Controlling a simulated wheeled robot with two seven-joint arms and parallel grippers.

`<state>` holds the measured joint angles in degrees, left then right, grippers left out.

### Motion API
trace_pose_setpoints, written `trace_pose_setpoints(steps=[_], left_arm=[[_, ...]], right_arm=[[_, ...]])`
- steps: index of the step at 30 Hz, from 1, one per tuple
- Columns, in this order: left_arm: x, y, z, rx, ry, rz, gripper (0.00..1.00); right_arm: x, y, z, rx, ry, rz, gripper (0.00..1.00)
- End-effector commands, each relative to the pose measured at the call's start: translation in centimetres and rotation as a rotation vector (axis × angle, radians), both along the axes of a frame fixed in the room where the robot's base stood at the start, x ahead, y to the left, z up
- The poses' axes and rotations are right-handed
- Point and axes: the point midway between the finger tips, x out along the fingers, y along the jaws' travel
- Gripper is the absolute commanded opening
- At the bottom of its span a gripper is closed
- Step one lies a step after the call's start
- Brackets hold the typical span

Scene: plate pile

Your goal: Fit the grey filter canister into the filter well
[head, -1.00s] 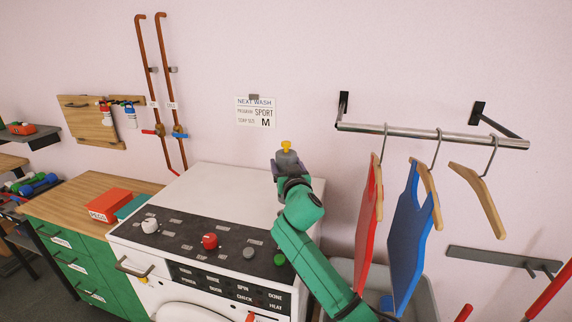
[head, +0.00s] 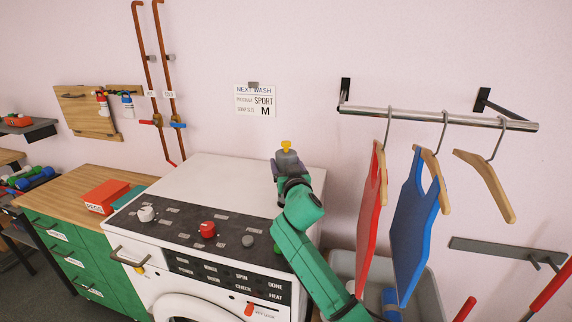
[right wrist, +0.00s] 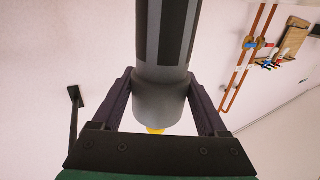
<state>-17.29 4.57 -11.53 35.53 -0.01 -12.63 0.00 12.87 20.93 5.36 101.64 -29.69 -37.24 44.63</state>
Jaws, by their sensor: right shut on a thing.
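The grey filter canister (head: 287,158) with a yellow knob on top is held upright in my right gripper (head: 287,172), above the back right part of the washing machine's top. In the right wrist view the canister (right wrist: 160,100) sits between both fingers of the right gripper (right wrist: 160,98), its yellow knob partly hidden behind the palm and its darker ribbed body running out of the picture. The filter well is not identifiable in these views. My left gripper does not show.
The white washing machine (head: 225,180) has a dark panel with knobs. A red box (head: 106,196) stands on the wooden counter at left. A red board (head: 371,205) and a blue board (head: 413,230) hang from a rail (head: 430,118) to the right of my arm, above a grey bin.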

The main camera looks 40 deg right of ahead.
Motion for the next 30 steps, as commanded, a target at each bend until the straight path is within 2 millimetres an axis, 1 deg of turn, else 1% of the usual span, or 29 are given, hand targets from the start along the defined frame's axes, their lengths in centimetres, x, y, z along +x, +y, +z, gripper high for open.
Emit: trace_pose_setpoints(steps=[2, 11, 17, 26, 30], left_arm=[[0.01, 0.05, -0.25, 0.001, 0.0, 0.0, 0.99], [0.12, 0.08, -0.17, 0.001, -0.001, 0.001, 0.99], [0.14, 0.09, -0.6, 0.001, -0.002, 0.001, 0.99], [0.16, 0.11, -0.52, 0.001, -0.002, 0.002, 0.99], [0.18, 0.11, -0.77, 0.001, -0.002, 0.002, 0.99]], right_arm=[[-0.05, 0.06, -0.16, 0.0, -0.004, 0.001, 0.0], [-0.05, 0.04, -0.07, -0.001, -0.003, 0.0, 0.0], [-0.07, 0.0, -0.55, -0.001, -0.003, 0.0, 0.0], [-0.07, 0.0, -0.46, -0.001, -0.003, 0.0, 0.0], [-0.07, 0.0, -0.75, -0.001, -0.003, 0.0, 0.0]])
